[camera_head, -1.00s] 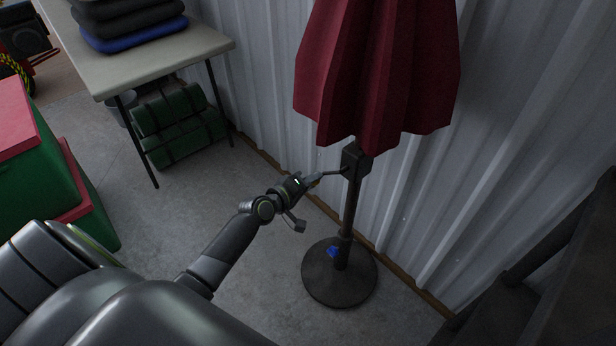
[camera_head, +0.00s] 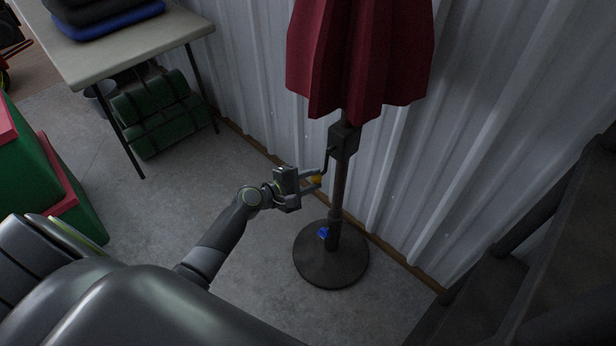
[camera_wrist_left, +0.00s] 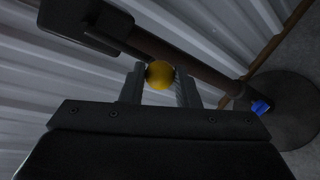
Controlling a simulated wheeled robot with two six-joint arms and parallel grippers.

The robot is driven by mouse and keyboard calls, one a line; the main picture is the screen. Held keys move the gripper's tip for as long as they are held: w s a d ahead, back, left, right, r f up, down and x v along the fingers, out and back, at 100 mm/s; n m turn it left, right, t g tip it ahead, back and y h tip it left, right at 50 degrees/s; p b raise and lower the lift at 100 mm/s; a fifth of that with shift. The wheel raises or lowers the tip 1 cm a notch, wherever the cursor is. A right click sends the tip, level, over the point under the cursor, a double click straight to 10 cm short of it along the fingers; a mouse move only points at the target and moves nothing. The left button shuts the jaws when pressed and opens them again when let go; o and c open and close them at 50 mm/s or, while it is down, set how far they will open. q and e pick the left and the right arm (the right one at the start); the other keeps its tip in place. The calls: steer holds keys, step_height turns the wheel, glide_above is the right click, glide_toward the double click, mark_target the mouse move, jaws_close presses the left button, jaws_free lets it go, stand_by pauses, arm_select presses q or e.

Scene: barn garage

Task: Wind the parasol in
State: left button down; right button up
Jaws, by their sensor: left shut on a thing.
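The red parasol (camera_head: 362,60) hangs folded in tight pleats around its dark pole (camera_head: 339,190), which stands upright in a round dark base (camera_head: 330,262). A black crank housing (camera_head: 343,140) sits on the pole just below the cloth, with a thin crank arm (camera_head: 327,160) pointing down. My left gripper (camera_head: 315,180) is shut on the yellow crank knob (camera_wrist_left: 159,75), left of the pole. In the left wrist view the knob sits between both fingers. The right gripper is not in view.
A blue knob (camera_head: 323,233) is low on the pole by the base. A corrugated metal wall (camera_head: 480,110) stands close behind. A table (camera_head: 130,50) with green rolls (camera_head: 160,110) beneath is at upper left. Green and red boxes (camera_head: 45,180) stand left; dark steps (camera_head: 500,285) are at right.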

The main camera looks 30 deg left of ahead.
arm_select(q)
steer(key=shift+s+d+n, duration=0.1)
steer(key=shift+d+n, duration=0.1)
steer(key=shift+n, duration=0.1)
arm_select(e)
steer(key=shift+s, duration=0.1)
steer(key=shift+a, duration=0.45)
arm_select(q)
steer(key=c, duration=1.1)
jaws_free()
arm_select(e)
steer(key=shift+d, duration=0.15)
